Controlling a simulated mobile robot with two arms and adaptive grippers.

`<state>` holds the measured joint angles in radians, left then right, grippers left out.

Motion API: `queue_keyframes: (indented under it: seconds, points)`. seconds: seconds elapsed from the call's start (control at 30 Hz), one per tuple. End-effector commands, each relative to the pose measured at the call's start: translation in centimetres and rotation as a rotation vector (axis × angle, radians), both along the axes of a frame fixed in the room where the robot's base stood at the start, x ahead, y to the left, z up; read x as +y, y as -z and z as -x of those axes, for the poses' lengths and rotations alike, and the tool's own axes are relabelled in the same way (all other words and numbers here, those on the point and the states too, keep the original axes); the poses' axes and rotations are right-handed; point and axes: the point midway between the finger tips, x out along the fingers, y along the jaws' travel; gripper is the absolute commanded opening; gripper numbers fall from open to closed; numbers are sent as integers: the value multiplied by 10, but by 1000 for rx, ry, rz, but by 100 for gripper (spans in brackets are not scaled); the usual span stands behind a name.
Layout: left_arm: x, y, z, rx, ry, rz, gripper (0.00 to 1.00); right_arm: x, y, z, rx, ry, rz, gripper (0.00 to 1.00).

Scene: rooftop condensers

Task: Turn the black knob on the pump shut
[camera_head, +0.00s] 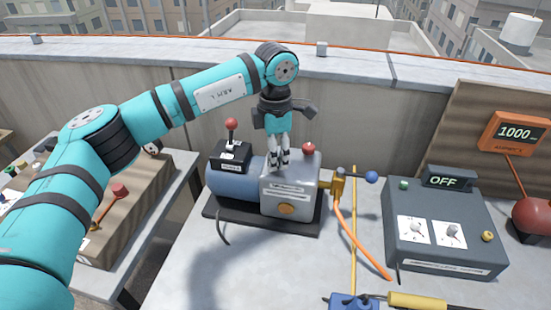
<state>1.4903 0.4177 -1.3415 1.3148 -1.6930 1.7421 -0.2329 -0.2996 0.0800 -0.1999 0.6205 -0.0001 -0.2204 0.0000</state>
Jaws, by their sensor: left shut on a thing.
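The pump (290,192) stands on the table, with a grey body on the right, a blue motor cylinder on the left and a black base. My left gripper (279,162) points down at the top of the grey body. Its fingers are closed together there, shut on the black knob, which the fingers hide. How far the knob is turned cannot be seen. My right gripper is not in view.
A black switch box with a red-ball lever (232,125) is left of the gripper. A red cap (309,147), brass fitting (339,187) and orange hose (357,240) are to its right. A grey box with an OFF display (443,181) stands farther right.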

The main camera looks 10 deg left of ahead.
Motion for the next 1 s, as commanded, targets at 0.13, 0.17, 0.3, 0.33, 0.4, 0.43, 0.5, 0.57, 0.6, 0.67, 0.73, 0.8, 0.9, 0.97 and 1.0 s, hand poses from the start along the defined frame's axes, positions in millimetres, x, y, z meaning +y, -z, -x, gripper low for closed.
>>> queue_keyframes:
  seconds: [0.13,0.17,0.3,0.33,0.4,0.43,0.5,0.57,0.6,0.67,0.73,0.8,0.9,0.97,1.0]
  points:
    - [0,0,-1,-4,88,1,2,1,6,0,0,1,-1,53]
    - [0,0,-1,-4,103,1,2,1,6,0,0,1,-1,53]
    - [0,-1,-1,-4,159,2,2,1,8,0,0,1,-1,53]
    - [0,-1,-1,-4,168,2,2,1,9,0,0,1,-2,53]
    - [0,-2,-1,-4,185,2,2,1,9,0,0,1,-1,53]
    - [0,-2,-1,-4,191,2,2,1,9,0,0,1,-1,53]
    - [0,-2,-1,-4,200,2,2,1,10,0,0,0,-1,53]
    - [0,-2,-1,-5,206,1,2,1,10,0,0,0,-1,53]
    - [0,-2,-1,-5,209,1,2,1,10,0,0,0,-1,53]
    - [0,-2,-1,-5,211,1,2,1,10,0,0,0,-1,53]
    - [0,-2,-1,-5,211,1,2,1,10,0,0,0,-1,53]
    - [0,-2,-1,-5,211,1,2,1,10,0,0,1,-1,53]
    - [0,-2,-1,-5,211,1,2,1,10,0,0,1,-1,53]
    - [0,-2,-1,-5,211,1,2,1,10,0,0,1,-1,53]
    - [0,-2,-1,-5,211,1,39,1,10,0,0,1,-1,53]
